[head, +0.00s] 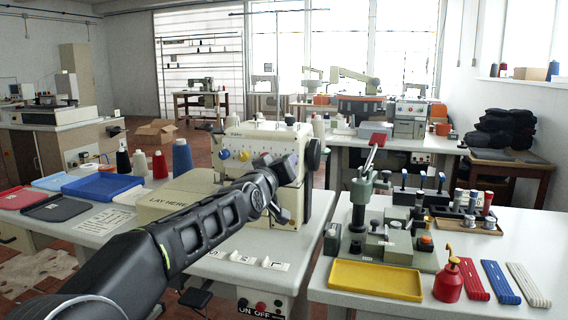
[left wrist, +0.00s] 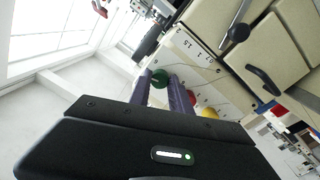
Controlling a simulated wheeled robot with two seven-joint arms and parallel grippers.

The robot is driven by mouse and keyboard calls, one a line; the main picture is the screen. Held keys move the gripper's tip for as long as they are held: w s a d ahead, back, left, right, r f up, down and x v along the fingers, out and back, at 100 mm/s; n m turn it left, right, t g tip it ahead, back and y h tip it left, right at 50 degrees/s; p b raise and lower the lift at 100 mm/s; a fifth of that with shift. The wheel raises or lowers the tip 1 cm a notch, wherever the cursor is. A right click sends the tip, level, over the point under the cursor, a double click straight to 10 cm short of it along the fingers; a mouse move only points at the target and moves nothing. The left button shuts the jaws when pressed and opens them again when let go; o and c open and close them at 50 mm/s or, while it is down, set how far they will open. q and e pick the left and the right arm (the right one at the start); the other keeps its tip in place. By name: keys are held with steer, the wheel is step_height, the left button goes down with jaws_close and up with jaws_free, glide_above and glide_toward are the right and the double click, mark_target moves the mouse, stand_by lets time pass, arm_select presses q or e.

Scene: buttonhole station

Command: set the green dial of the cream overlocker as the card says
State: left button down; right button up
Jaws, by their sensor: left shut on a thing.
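The cream overlocker (head: 232,143) stands on the left table, with a blue dial (head: 225,154) and a yellow dial (head: 245,155) on its front. My left arm reaches across that front and hides the green dial in the head view. In the left wrist view the green dial (left wrist: 160,78) sits between the two fingertips of my left gripper (left wrist: 161,84), which is shut on it. A red dial (left wrist: 191,97) and the yellow dial are beside it. Printed numbers show on the cream panel; the dial's pointer is not readable. A white printed card (head: 104,220) lies on the table, its text too small to read.
A cream "LAY HERE" block (head: 165,205) and thread cones (head: 182,160) stand left of the machine. The right table holds a green press (head: 361,200), a yellow tray (head: 376,280) and a red oil can (head: 448,283). Small lettered tiles lie along the left table's front.

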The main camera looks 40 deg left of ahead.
arm_select(q)
steer(key=shift+f, duration=0.15)
steer(key=c, duration=1.2)
jaws_free()
steer(key=v, duration=0.8)
steer(key=shift+w, duration=0.1)
